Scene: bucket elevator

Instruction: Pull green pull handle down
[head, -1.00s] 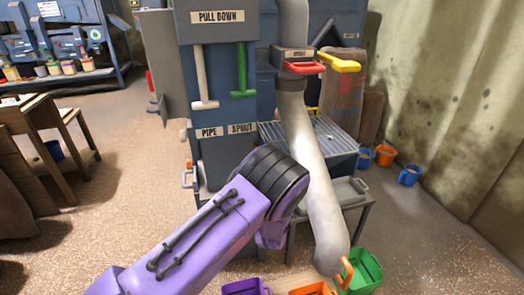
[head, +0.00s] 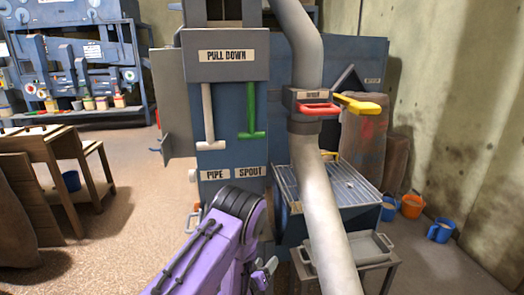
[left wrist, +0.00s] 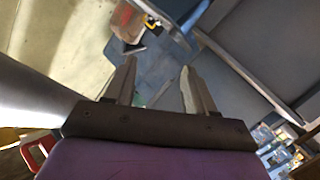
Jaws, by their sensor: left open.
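The green pull handle (head: 251,112) is a T-shaped bar hanging upright on the front of the blue-grey machine, under the "PULL DOWN" label (head: 226,56) and above the "SPOUT" label. A similar white handle (head: 208,118) hangs to its left above "PIPE". My left gripper (head: 266,272) is low in the head view, below the green handle and apart from it, partly hidden by my purple arm. In the left wrist view its two fingers (left wrist: 156,88) are apart with nothing clear between them. I cannot make out the green handle there. My right gripper is not in view.
Wooden furniture (head: 45,165) stands left; floor between is open.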

